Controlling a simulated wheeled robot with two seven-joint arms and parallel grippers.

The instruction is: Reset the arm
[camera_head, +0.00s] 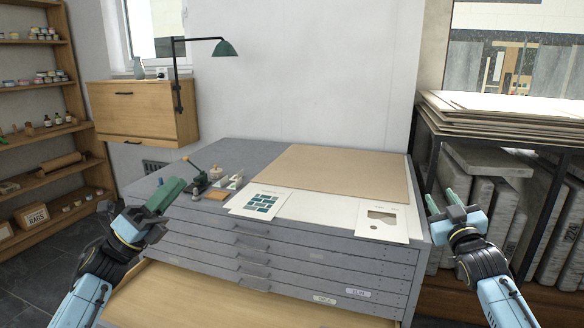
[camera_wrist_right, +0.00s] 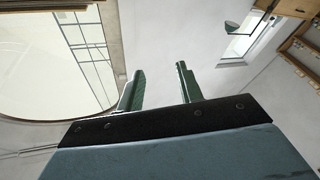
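My left gripper (camera_head: 167,194) is raised at the left, in front of the left end of the grey flat-file cabinet (camera_head: 380,252). Its green fingers overlap from this angle, so any gap between them is hidden. I see nothing held in it. My right gripper (camera_head: 441,203) is raised in front of the cabinet's right end, with its green fingers pointing up and apart. The right wrist view also shows my right gripper (camera_wrist_right: 157,80) open and empty, with wall and window beyond.
A low drawer (camera_head: 225,295) of the cabinet stands open. On top lie a brown board (camera_head: 335,172), a card with teal patches (camera_head: 262,201), a cut-out sheet (camera_head: 382,221) and small tools. A slab rack (camera_head: 505,200) stands right, and shelves (camera_head: 40,110) left.

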